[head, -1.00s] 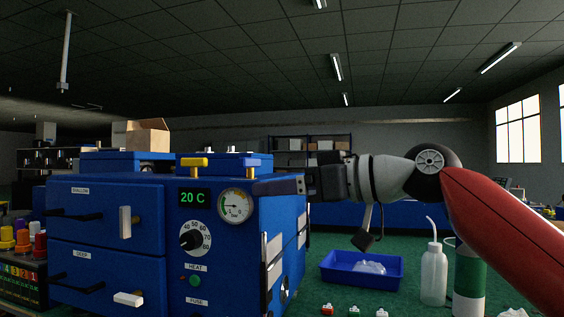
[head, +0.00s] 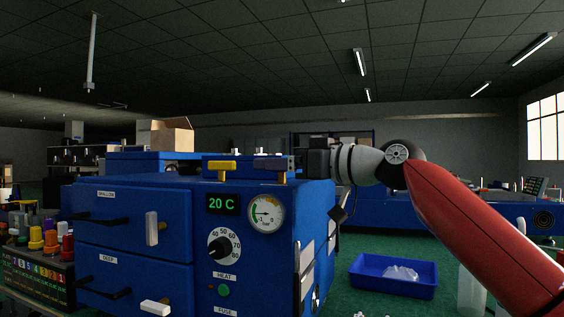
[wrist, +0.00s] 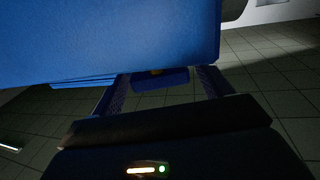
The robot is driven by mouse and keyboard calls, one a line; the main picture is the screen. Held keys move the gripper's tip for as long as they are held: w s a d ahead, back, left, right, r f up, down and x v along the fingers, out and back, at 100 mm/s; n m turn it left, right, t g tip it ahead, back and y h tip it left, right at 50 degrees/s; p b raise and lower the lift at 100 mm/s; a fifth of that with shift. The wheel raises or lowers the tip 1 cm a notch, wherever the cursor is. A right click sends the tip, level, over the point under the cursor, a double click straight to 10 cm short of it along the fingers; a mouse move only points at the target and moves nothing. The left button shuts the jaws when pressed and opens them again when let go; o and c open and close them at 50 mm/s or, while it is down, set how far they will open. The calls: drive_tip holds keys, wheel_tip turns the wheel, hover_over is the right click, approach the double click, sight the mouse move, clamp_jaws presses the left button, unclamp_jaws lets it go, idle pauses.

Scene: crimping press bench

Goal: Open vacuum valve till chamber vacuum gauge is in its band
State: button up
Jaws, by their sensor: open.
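The round white gauge (head: 266,212) is on the front of the blue machine, right of the green "20 C" display. Its coloured band and needle are small; the needle seems to point left, but I cannot read whether it is in the band. On top are a yellow lever handle (head: 222,165) and, right of it, a dark blue handle (head: 268,163) on a yellow stem. No label shows which is the vacuum valve. My gripper (head: 292,163) is open beside the blue handle. In the wrist view its fingers (wrist: 162,88) stand apart, a blue bar with a yellow spot between or beyond them.
The blue machine (head: 130,225) has drawers with black handles, a numbered dial (head: 222,246) and a green button (head: 224,290). A cardboard box (head: 172,134) stands behind. A blue tray (head: 393,277) lies on the green surface at right. Coloured plugs (head: 50,240) are at left.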

drive_tip(key=shift+w+a, duration=0.1)
drive_tip(key=shift+a, duration=0.05)
drive_tip(key=c, duration=1)
